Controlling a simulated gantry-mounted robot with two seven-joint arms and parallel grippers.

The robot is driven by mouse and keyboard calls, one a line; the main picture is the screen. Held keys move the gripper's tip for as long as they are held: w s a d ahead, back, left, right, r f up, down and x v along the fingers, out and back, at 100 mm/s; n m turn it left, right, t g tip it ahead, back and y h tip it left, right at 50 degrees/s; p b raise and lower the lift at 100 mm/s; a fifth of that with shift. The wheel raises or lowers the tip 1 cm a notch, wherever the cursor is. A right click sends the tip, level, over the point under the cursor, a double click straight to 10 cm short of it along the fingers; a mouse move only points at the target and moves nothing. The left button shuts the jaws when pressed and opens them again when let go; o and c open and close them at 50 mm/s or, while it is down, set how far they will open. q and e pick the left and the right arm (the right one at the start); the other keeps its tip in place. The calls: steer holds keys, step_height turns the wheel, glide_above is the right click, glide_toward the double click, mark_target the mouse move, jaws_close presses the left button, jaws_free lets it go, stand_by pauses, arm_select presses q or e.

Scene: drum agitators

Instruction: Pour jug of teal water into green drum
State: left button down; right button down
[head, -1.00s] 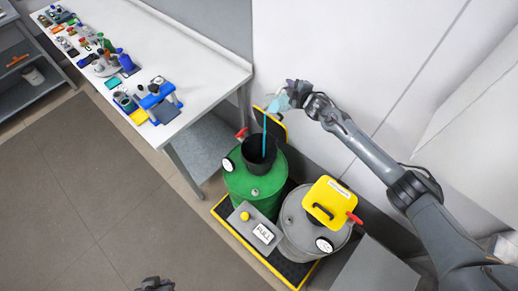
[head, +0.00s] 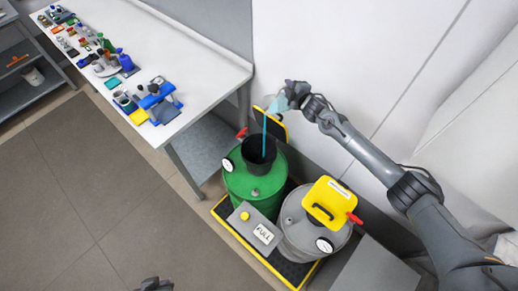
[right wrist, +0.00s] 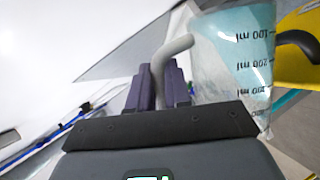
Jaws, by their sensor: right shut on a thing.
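The green drum (head: 257,187) stands on the floor pallet with a black funnel (head: 262,154) in its top. The jug (head: 277,103) is tipped above the funnel, and a teal stream (head: 264,133) runs from it down into the funnel. My right gripper (head: 292,92) is shut on the jug's handle; in the right wrist view the fingers (right wrist: 160,88) close around the pale handle (right wrist: 172,50). The clear jug (right wrist: 235,55) there shows millilitre marks and teal water. Part of my left gripper (head: 154,285) shows at the bottom edge of the head view; its fingers are unclear.
A grey drum (head: 312,228) with a yellow lid (head: 330,202) stands right of the green drum. A box labelled FULL (head: 256,229) is in front. A white table (head: 190,60) with several tools and bottles is at the upper left. Wall panels stand close behind the drums.

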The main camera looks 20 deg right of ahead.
mark_target(281, 87)
steer(key=shift+a, duration=0.15)
stand_by(0.3)
steer(key=shift+a+n, duration=0.15)
steer(key=shift+n, duration=0.15)
steer(key=shift+s+a+r, duration=0.1)
steer(key=shift+s+a, duration=0.05)
stand_by(0.3)
steer(key=shift+s+a+r+n+h, duration=0.1)
steer(key=shift+a+r+n+h, duration=0.05)
steer(key=shift+a+n+h, duration=0.2)
steer(key=shift+s+a+r+t, duration=0.2)
steer(key=shift+a+r+t, duration=0.15)
steer(key=shift+a, duration=0.3)
steer(key=shift+s+a+r+n, duration=0.1)
steer(key=shift+a+n, duration=0.15)
steer(key=shift+a+r, duration=0.1)
steer(key=shift+a, duration=0.15)
steer(key=shift+s+a+r+n, duration=0.1)
steer(key=shift+a+n, duration=0.05)
steer(key=shift+n, duration=0.15)
